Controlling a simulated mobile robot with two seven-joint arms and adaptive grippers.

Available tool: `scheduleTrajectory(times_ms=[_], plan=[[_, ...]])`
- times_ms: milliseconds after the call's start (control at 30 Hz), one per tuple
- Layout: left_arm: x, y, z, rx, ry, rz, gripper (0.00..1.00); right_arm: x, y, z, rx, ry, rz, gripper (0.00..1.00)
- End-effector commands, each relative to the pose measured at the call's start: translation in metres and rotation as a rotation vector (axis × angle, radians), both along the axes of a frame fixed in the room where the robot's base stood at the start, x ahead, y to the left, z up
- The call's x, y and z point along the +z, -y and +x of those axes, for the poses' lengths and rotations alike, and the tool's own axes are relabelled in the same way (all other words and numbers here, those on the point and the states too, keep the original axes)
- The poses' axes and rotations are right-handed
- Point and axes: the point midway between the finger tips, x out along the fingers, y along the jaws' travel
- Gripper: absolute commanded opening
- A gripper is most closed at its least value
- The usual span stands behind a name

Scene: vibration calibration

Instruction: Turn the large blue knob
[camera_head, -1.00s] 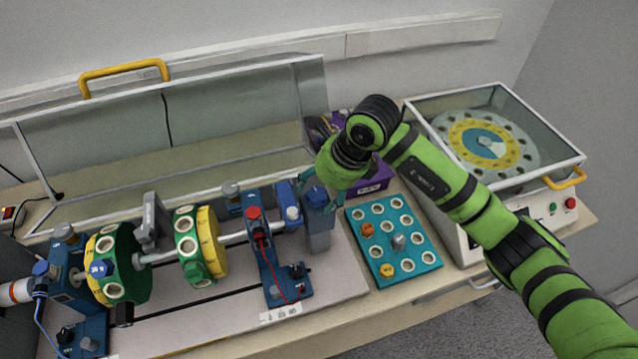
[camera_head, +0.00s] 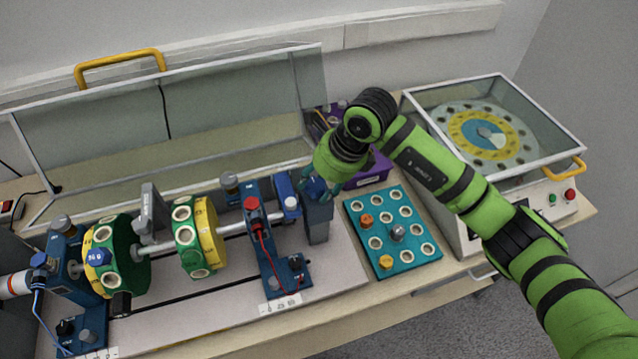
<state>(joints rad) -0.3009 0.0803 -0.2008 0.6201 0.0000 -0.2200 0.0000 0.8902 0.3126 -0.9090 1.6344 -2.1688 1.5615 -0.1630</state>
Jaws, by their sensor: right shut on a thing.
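My right gripper (camera_head: 320,185) reaches in from the right, pointing down at the top of a blue-grey upright block (camera_head: 318,222) at the right end of the rotor rig. Its teal fingers are shut around the large blue knob (camera_head: 317,190) on top of this block. The gripper and its wrist hide most of the knob, so its exact angle is unclear. My left gripper is not in view.
A blue bearing stand (camera_head: 268,270) with a red knob and red wire is just left of the block. Green-yellow discs sit on the shaft. A teal tray (camera_head: 407,262) with pegs lies right, a purple box (camera_head: 372,178) behind, and a glass-lidded machine (camera_head: 480,205) farther right.

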Motion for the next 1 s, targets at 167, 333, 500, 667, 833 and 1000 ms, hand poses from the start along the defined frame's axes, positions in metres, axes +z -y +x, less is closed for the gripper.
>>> scheduleTrajectory(times_ms=[167,333,500,667,833,1000], plan=[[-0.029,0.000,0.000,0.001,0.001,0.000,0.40,0.000,-0.002,0.005,0.106,0.020,0.011,0.13],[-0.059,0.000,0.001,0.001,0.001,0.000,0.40,-0.002,-0.002,0.006,0.251,0.022,0.012,0.13],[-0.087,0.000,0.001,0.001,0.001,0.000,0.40,-0.001,-0.003,0.006,0.414,0.020,0.013,0.13],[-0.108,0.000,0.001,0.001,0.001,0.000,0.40,0.000,-0.003,0.006,0.564,0.020,0.014,0.13],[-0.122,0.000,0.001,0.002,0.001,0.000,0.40,0.002,-0.004,0.006,0.712,0.018,0.014,0.13],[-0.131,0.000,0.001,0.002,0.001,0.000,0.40,0.005,-0.005,0.007,0.834,0.018,0.013,0.13]])
